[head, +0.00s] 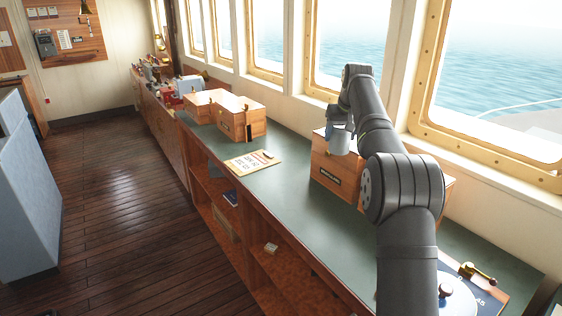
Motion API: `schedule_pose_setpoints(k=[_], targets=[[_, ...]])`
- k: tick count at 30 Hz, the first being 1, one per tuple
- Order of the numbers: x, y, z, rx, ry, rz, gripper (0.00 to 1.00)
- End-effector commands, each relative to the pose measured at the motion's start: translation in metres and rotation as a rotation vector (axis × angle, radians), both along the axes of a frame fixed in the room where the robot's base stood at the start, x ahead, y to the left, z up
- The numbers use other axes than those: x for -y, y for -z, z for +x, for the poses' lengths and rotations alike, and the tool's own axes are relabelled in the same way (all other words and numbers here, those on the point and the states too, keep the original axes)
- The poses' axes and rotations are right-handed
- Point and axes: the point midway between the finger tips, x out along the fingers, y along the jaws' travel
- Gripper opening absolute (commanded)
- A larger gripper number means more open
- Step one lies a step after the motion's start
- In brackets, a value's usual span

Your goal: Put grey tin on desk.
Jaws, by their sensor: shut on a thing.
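A small grey tin (341,144) hangs at the end of my arm, in front of a wooden box. My gripper (339,129) is shut on the tin and partly hidden behind my arm. The tin looks about level with the upper part of the box. I cannot tell whether it touches anything below. The desk (290,190) is a long counter with a dark green top and wooden front, running under the windows.
The wooden box (328,182) with a dark label stands on the desk. Farther along are more wooden boxes (240,119) and a yellow-edged sheet (252,161). Open shelves (215,187) run below. A round instrument (455,300) lies at the near right. The green top left of the box is clear.

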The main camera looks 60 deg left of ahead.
Motion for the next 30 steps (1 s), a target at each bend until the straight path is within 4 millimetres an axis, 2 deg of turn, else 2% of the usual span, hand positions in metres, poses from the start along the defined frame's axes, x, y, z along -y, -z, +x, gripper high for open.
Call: schedule_pose_setpoints(k=[1, 7, 13, 17, 21, 30], targets=[[-0.009, 0.000, -0.011, 0.000, -0.019, 0.000, 0.34], [-0.033, 0.002, -0.043, 0.000, -0.070, -0.001, 0.34], [-0.029, 0.027, -0.039, -0.001, -0.064, -0.001, 0.34], [-0.029, 0.054, -0.039, -0.002, -0.063, -0.002, 0.34], [-0.029, 0.090, -0.039, -0.003, -0.063, -0.004, 0.34], [-0.029, 0.144, -0.038, -0.002, -0.063, -0.003, 0.34]])
